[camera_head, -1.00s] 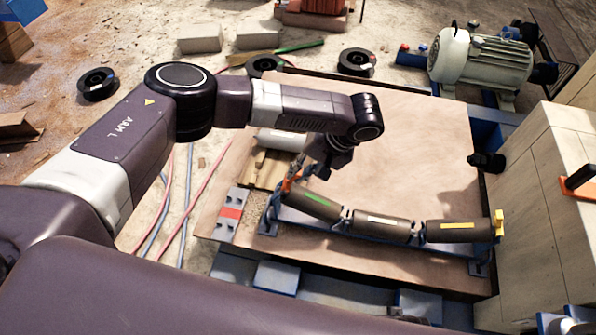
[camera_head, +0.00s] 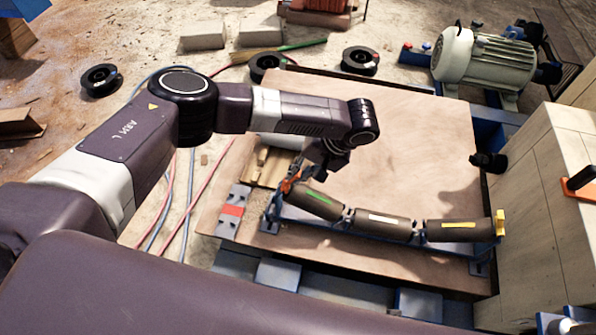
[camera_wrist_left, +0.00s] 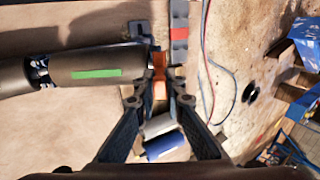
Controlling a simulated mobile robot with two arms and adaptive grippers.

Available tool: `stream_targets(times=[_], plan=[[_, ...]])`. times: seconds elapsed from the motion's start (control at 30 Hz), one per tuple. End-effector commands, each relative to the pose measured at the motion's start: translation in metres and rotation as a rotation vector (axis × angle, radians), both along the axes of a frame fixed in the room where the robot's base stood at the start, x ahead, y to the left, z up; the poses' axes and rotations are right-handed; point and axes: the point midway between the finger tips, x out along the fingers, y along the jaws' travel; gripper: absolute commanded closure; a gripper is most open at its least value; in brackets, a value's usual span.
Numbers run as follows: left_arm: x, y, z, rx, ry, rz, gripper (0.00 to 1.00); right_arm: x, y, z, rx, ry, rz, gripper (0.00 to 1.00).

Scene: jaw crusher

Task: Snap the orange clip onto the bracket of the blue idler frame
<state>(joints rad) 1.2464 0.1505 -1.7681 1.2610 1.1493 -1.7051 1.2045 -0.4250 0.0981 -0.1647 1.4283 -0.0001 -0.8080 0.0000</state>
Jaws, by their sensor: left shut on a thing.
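The blue idler frame (camera_head: 385,241) lies on the wooden board and carries three dark rollers, the left one with a green stripe (camera_head: 319,200). A yellow clip (camera_head: 500,223) sits at its right end. My left gripper (camera_head: 299,178) is at the frame's left end, shut on the orange clip (camera_head: 287,186). In the left wrist view the orange clip (camera_wrist_left: 159,76) is between the fingertips (camera_wrist_left: 158,92), right at the end of the green-striped roller (camera_wrist_left: 95,73). The bracket there is mostly hidden, so I cannot tell whether the clip is seated. My right gripper is not in view.
A grey and red block (camera_head: 232,213) lies left of the frame. A light cylinder (camera_head: 277,144) and wooden pieces (camera_head: 266,166) lie behind the gripper. A motor (camera_head: 482,57) stands at the back right. The board's middle (camera_head: 420,150) is clear.

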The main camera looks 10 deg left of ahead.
Motion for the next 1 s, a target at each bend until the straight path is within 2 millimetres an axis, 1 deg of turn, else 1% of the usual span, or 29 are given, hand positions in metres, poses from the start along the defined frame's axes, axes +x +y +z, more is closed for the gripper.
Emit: stream_targets(times=[0.53, 0.57, 0.7, 0.73, 1.0], plan=[[0.000, 0.006, -0.012, 0.000, 0.000, 0.000, 1.00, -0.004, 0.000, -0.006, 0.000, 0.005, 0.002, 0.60], [0.000, 0.006, -0.011, 0.000, -0.001, 0.000, 0.87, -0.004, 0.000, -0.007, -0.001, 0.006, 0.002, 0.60], [0.000, 0.006, -0.011, 0.000, -0.001, 0.000, 0.72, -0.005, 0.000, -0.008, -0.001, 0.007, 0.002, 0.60], [0.000, 0.006, -0.011, 0.000, -0.001, 0.000, 0.70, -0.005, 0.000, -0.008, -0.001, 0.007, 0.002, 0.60], [0.000, 0.006, -0.010, 0.000, 0.000, -0.001, 0.70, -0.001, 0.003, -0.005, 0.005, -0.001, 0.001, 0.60]])
